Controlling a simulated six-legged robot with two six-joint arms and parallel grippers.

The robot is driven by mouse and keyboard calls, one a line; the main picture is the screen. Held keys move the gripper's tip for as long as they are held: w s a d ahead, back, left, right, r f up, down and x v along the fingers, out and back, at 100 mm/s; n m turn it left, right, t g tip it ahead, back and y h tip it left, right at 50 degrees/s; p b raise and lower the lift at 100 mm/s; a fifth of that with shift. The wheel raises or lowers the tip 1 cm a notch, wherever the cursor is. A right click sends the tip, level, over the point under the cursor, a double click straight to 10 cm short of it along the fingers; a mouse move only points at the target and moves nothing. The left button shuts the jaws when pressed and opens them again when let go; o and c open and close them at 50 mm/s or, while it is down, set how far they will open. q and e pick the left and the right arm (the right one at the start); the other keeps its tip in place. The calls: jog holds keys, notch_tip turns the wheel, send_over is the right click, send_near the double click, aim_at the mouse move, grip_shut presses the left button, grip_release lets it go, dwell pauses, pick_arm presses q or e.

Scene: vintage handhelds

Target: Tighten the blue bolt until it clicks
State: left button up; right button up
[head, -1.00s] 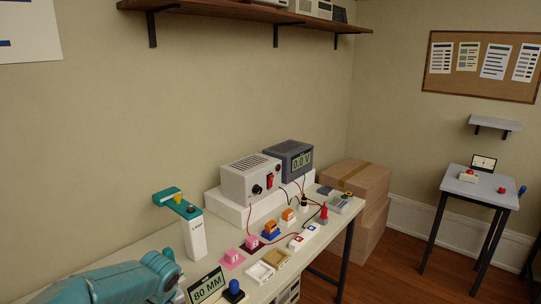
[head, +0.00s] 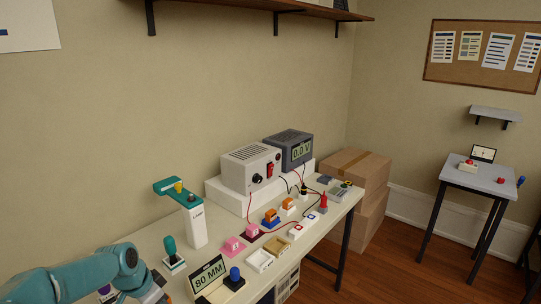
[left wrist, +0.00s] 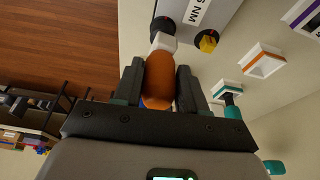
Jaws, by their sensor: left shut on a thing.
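My left gripper (left wrist: 163,85) is shut on an orange driver handle (left wrist: 175,85) in the left wrist view. A white collar (left wrist: 163,42) at the handle's far end meets or overlaps a dark round part (left wrist: 163,27) on a grey box labelled NM (left wrist: 205,18); contact is unclear. In the head view my left arm enters at the bottom left, and the handle is not clear. A blue knob (head: 234,274) stands on a dark base. My right gripper is not in view.
A teal-handled driver (head: 168,245) stands in a holder, also in the left wrist view (left wrist: 232,110). An orange-rimmed holder (left wrist: 263,60) is empty beside it. The 80 MM display (head: 208,276) and teal-topped LASER post (head: 196,228) are close by. Trays and a power supply lie farther right.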

pick_arm(q)
jog(key=shift+f+m+g+h, duration=0.1)
jog(key=shift+m+g+h, duration=0.2)
jog(key=shift+m, duration=0.8)
grip_shut()
jog(key=o, duration=1.3)
grip_release()
jog(key=shift+c, duration=0.5)
jog(key=shift+r+p, duration=2.15)
jog(key=shift+r, duration=0.95)
